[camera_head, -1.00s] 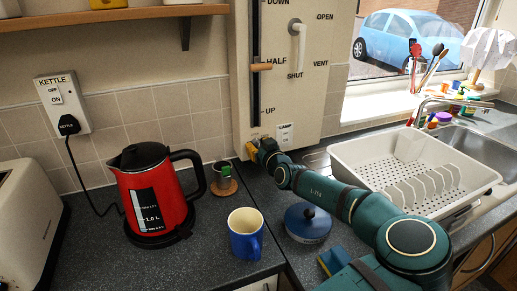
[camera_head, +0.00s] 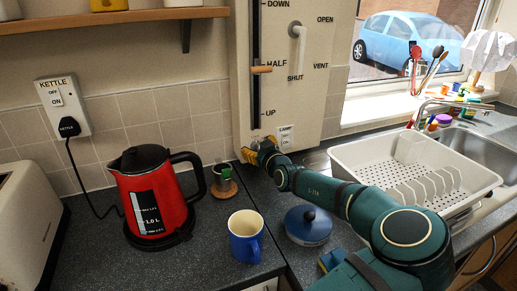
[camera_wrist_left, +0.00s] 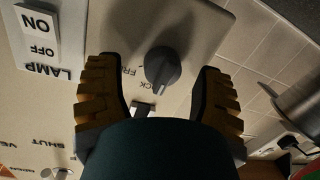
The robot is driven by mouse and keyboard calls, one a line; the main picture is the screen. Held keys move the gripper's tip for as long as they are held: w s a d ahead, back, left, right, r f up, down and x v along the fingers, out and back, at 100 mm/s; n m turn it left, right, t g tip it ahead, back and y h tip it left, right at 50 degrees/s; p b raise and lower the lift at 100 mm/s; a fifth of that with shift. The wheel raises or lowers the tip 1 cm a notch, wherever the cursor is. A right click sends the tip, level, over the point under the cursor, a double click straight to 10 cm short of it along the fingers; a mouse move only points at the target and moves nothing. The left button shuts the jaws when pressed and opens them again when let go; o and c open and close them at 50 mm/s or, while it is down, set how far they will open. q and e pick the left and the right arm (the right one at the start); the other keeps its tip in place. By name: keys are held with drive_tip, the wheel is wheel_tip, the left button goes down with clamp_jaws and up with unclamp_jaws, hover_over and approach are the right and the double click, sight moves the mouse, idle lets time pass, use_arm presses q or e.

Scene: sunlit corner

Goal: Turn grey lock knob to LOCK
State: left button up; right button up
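The grey lock knob (camera_wrist_left: 163,68) is on the cream panel (camera_wrist_left: 100,20) in the left wrist view. Partly hidden lettering, "FR" and "CK", is beside it. My left gripper (camera_wrist_left: 158,75) is open, with one ribbed yellow finger on each side of the knob and visible gaps to both. Whether the knob's pointer is at either label is hard to tell. In the head view, my left gripper (camera_head: 253,152) is at the panel's (camera_head: 285,95) lower edge and hides the knob. My right gripper is not in view.
A lamp switch (camera_head: 284,138) is just above the gripper. A blue lid (camera_head: 308,224) lies below the arm. A white dish rack (camera_head: 412,150) is to the right.

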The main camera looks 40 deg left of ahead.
use_arm(q)
drive_tip(key=shift+f, duration=0.1)
drive_tip(key=v, duration=1.2)
idle(0.4)
